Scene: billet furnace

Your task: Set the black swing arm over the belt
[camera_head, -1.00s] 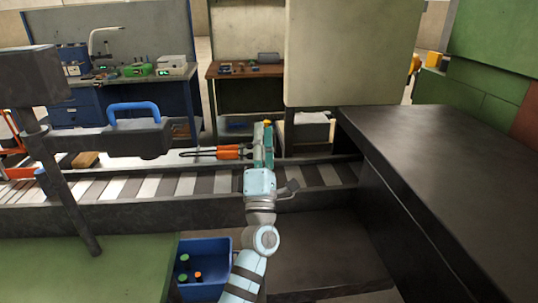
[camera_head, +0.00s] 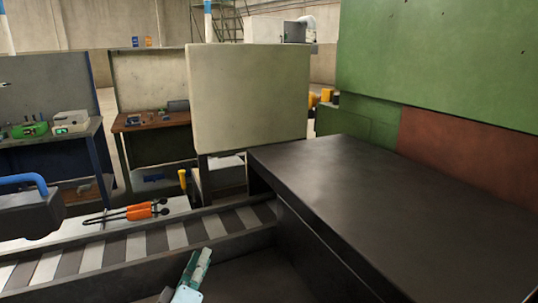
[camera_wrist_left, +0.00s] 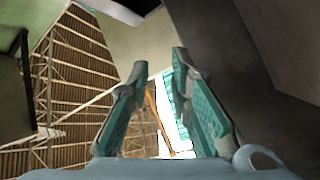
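The black swing arm (camera_head: 32,215) shows in part at the left edge of the head view, with its blue handle (camera_head: 25,181) on top; its post is out of frame. It hangs at the left over the belt area. The belt (camera_head: 148,243), with light and dark slats, runs from lower left towards the dark table. My left gripper (camera_head: 197,264) is at the bottom of the head view, on the near side of the belt, well right of the blue handle. In the left wrist view its fingers (camera_wrist_left: 160,75) stand apart with nothing between them. My right gripper is not in view.
A large dark table (camera_head: 385,195) fills the right side. Orange-handled tongs (camera_head: 140,212) lie beyond the belt, near a yellow handle (camera_head: 182,178). A cream panel (camera_head: 248,98) and workbenches stand behind. A green wall (camera_head: 440,60) is at the right.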

